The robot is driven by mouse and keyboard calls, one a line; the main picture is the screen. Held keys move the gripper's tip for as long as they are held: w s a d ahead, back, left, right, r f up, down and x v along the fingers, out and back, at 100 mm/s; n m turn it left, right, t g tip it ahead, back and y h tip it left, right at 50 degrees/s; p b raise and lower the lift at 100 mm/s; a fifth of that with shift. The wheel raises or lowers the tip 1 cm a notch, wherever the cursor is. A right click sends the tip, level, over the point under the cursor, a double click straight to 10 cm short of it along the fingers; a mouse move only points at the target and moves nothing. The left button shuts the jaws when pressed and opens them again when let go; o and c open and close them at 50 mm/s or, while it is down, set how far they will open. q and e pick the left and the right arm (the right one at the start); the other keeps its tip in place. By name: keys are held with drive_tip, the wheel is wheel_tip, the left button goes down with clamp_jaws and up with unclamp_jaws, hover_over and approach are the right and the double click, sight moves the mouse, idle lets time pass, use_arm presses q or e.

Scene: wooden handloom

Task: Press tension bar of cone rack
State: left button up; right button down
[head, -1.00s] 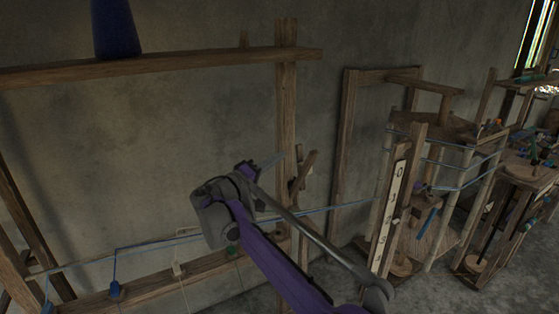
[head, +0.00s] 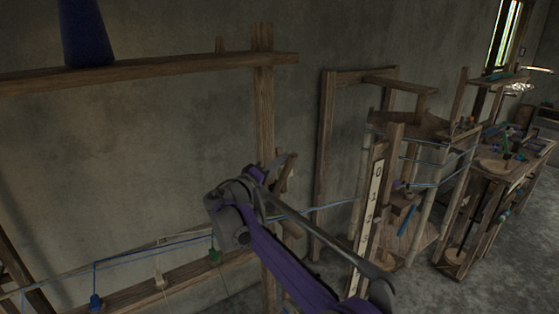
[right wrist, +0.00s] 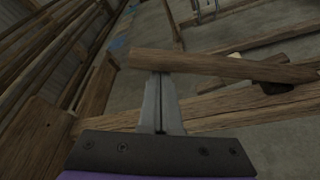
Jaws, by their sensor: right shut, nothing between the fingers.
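The cone rack is a wooden frame with an upright post (head: 263,100) and a top shelf (head: 150,69) bearing a dark blue cone (head: 87,32). A short slanted wooden bar (head: 287,174), which looks like the tension bar, sits at the post. In the right wrist view, the wooden bar (right wrist: 215,65) crosses just beyond my fingertips. My right gripper (right wrist: 160,76) is shut and empty, its tips at the bar's left part; I cannot tell whether they touch. In the head view my right gripper (head: 268,170) is partly hidden by its own wrist. My left gripper is not in view.
A lower rail (head: 180,283) holds a small blue piece (head: 95,301) and a green piece (head: 213,255). A blue yarn (head: 330,206) runs right to a wooden frame with a numbered board (head: 372,215). Cluttered benches (head: 500,160) stand at the far right.

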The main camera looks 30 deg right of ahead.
drive_tip(key=shift+s, duration=0.15)
use_arm(q)
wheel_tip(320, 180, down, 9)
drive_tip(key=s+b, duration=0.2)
drive_tip(key=b, duration=0.5)
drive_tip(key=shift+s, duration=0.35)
use_arm(e)
drive_tip(key=s+f+m+g+h, duration=0.1)
drive_tip(key=s+f+m+g, duration=0.1)
drive_tip(key=s+f+m, duration=0.4)
drive_tip(key=s+f+m+g+h, duration=0.2)
drive_tip(key=s+f+m, duration=0.5)
drive_tip(key=f, duration=0.7)
drive_tip(key=shift+d+m+g, duration=0.4)
drive_tip(key=shift+m+g, duration=0.2)
drive_tip(key=shift+m, duration=0.4)
